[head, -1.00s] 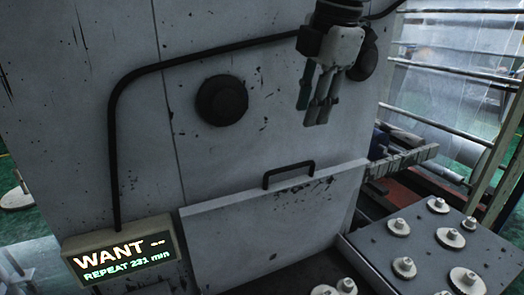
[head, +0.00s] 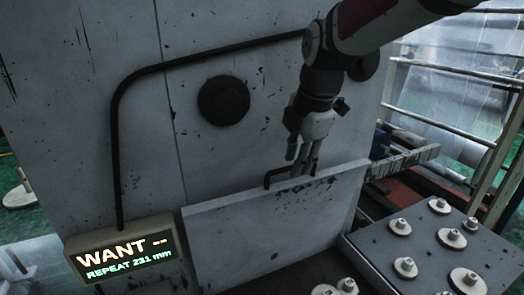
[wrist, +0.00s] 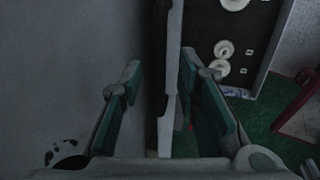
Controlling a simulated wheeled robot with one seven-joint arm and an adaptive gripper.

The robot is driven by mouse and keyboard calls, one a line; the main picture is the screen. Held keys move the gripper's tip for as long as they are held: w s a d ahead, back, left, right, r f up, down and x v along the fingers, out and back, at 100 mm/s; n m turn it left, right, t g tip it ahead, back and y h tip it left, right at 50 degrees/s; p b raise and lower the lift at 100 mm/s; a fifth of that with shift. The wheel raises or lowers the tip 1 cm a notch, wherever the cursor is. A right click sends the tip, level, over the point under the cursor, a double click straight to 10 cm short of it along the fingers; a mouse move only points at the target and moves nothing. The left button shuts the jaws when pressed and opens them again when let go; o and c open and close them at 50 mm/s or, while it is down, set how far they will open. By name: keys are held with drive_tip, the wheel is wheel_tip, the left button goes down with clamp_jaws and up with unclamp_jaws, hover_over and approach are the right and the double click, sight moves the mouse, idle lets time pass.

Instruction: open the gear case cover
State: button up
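The gear case cover (head: 265,235) is a flat pale-grey panel at the foot of the large grey machine housing. A black bar handle (head: 275,176) stands at its top edge. My gripper (head: 304,168) points down at the right end of the handle and partly hides it. In the wrist view my gripper (wrist: 162,78) has its two green-padded fingers apart. A long pale edge of the cover (wrist: 166,105) runs between them, with a gap on either side. I cannot make out the handle clearly there.
A grey housing (head: 230,150) with a black knob (head: 223,102) and a black cable rises behind the cover. A lit sign (head: 122,255) stands at left. A tray (head: 385,262) holding several pale gears lies at right. Metal rails (head: 440,125) stand beyond.

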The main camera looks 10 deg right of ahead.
drive_tip(key=shift+f, duration=0.15)
clamp_jaws()
drive_tip(key=s+d+f, duration=0.1)
drive_tip(key=s, duration=0.5)
drive_tip(key=shift+s+d+f, duration=0.15)
drive_tip(key=shift+f, duration=0.1)
unclamp_jaws()
drive_tip(key=shift+r, duration=0.1)
